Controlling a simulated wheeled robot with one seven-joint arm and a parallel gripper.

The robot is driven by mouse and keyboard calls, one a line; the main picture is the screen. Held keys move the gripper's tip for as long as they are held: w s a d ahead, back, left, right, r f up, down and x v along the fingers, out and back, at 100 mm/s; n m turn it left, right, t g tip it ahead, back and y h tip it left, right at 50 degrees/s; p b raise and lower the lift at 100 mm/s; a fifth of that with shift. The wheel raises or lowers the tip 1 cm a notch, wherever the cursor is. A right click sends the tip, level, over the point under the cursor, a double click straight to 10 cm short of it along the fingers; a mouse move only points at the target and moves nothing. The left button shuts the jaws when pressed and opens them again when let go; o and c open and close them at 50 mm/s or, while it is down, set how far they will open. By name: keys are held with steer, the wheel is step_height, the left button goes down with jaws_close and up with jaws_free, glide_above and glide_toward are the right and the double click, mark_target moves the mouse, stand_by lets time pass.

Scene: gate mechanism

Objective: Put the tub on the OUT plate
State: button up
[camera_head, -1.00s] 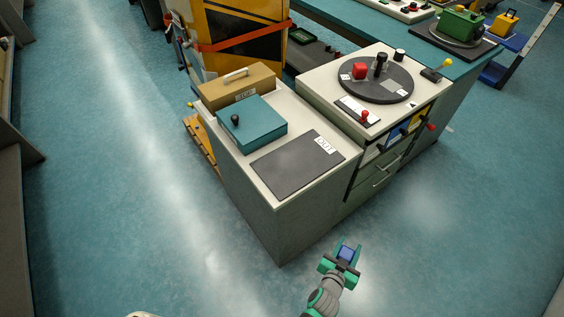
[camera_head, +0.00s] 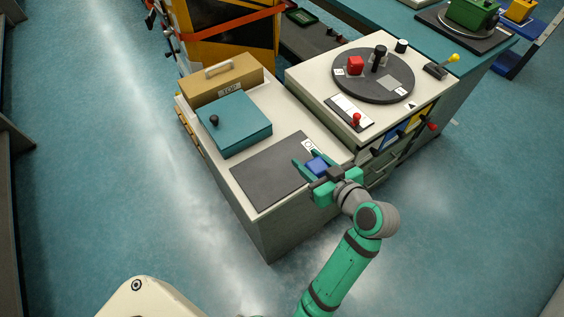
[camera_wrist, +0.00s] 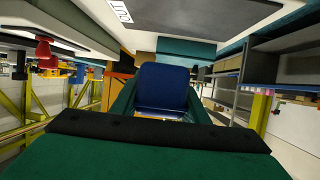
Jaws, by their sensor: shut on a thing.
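My gripper (camera_head: 310,172) is shut on a small blue tub (camera_head: 317,165), which sits between the green fingers. In the wrist view the blue tub (camera_wrist: 165,86) fills the space between the fingers. The OUT plate (camera_head: 262,178) is a dark grey rectangle on the near end of the white-topped cabinet. In the head view the gripper and tub overlap the plate's right edge and partly hide its label. In the wrist view the plate (camera_wrist: 190,12) shows at the top, apart from the tub. The height of the tub over the plate is hard to tell.
A teal box (camera_head: 233,124) with a black knob sits beside the plate, and a tan case (camera_head: 222,80) stands behind it. At right, a higher cabinet top holds a dark turntable (camera_head: 373,76) with a red block (camera_head: 355,65) and a red-knobbed lever (camera_head: 356,119).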

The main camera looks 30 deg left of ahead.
steer(key=shift+s+a+r+n+g, duration=0.45)
steer(key=shift+a+r+n+g, duration=0.05)
steer(key=shift+a+g, duration=0.1)
glide_above(270, 162)
steer(key=d, duration=0.1)
step_height(270, 162, down, 9)
steer(key=shift+s+d+r, duration=0.1)
steer(key=shift+d+r, duration=0.05)
steer(key=shift+r, duration=0.05)
steer(key=shift+a+f, duration=0.3)
steer(key=shift+f, duration=0.05)
step_height(270, 162, down, 4)
steer(key=shift+a+r, duration=0.15)
steer(key=shift+r, duration=0.05)
steer(key=shift+a, duration=0.1)
steer(key=shift+f, duration=0.1)
